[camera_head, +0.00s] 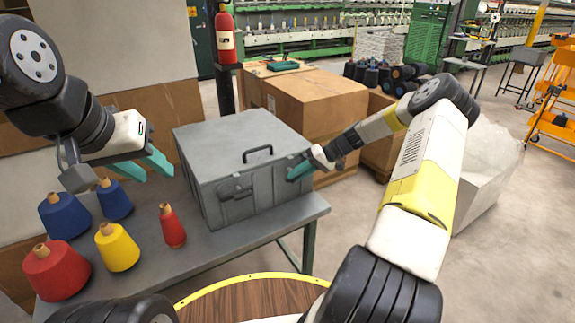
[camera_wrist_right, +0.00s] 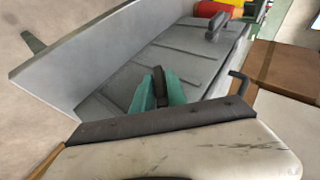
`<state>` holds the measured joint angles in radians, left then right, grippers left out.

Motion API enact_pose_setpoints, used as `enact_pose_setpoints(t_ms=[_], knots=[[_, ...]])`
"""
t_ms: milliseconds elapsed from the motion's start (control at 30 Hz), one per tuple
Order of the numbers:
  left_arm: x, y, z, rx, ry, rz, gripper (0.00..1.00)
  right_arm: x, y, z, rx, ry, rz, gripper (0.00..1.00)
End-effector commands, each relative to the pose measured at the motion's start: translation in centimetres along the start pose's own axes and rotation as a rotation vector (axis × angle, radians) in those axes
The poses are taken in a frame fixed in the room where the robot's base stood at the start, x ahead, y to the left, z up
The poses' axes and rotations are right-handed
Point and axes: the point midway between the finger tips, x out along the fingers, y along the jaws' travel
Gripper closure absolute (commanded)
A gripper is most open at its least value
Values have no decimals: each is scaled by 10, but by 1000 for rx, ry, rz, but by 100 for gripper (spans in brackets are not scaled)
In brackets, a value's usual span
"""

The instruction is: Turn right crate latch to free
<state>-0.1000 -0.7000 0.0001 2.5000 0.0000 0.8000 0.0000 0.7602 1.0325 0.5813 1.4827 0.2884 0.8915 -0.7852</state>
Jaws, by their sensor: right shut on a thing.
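A grey crate (camera_head: 225,165) with a closed lid and a black handle on top stands on a grey table. Its left latch (camera_head: 236,190) is on the front face and also shows in the right wrist view (camera_wrist_right: 215,27). My right gripper (camera_head: 298,172) is at the right end of the front face, its teal fingers shut on the right latch. In the right wrist view the dark right latch (camera_wrist_right: 159,80) shows between the fingertips; the fingers hide most of it in the head view. My left gripper (camera_head: 148,168) is open and empty, left of the crate above the table.
Blue, yellow and red thread cones (camera_head: 119,247) stand on the table (camera_head: 285,222) left of the crate. Cardboard boxes (camera_head: 315,110) stand behind and right of it. A round wooden top (camera_head: 255,300) with a yellow rim is in the foreground.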

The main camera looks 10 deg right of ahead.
Motion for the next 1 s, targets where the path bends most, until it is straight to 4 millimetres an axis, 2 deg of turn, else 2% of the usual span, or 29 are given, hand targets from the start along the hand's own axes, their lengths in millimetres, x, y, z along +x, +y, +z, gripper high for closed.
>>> enact_pose_setpoints(t_ms=[600,1000], knots=[[0,0,0,0,0,0,64,2,5,2,213,0,-509,100],[0,0,0,0,0,0,64,2,5,2,285,-2,-680,100]])
